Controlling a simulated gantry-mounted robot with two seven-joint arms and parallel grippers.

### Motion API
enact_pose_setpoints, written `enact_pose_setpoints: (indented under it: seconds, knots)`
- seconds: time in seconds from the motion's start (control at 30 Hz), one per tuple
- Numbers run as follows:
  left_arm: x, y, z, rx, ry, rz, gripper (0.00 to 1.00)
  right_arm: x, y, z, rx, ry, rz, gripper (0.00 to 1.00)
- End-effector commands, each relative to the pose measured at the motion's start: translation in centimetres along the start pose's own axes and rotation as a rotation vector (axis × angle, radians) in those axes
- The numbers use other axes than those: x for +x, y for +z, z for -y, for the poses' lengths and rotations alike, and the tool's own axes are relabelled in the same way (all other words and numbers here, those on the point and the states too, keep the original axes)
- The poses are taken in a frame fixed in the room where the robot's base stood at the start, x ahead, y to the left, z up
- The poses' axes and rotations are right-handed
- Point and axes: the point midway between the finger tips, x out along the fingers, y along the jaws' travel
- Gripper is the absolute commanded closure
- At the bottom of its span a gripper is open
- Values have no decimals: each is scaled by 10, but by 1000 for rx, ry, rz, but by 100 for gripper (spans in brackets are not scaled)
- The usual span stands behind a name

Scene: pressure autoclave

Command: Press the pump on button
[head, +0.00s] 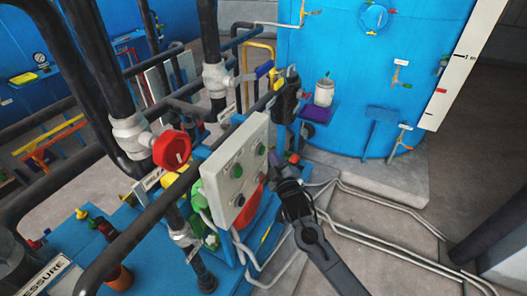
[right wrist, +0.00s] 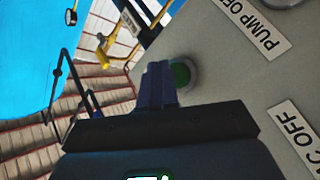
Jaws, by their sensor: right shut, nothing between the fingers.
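The control panel (head: 222,180) is a pale grey box with green buttons on its face, one of them the left green button (head: 237,171). My right gripper (head: 287,186) is shut and empty, just right of the panel. In the right wrist view its closed dark fingertips (right wrist: 158,72) overlap the left edge of a green button (right wrist: 181,74). I cannot tell whether they touch it. No label for this button is readable. A "PUMP OFF" label (right wrist: 258,30) sits up and right of it. My left gripper does not show.
Black pipes with a red valve wheel (head: 172,150) run left of the panel. A blue tank (head: 345,70) stands behind it. Grey conduits (head: 385,235) run along the floor at right. A yellow fitting (right wrist: 103,52) shows in the wrist view.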

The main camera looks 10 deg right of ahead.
Motion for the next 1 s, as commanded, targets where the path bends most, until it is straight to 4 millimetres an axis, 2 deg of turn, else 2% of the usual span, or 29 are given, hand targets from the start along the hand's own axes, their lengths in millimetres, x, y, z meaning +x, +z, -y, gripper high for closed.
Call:
enact_pose_setpoints:
  seconds: [1.0]
  knots:
    - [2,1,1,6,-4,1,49,8,-6,6,0,0,0,100]
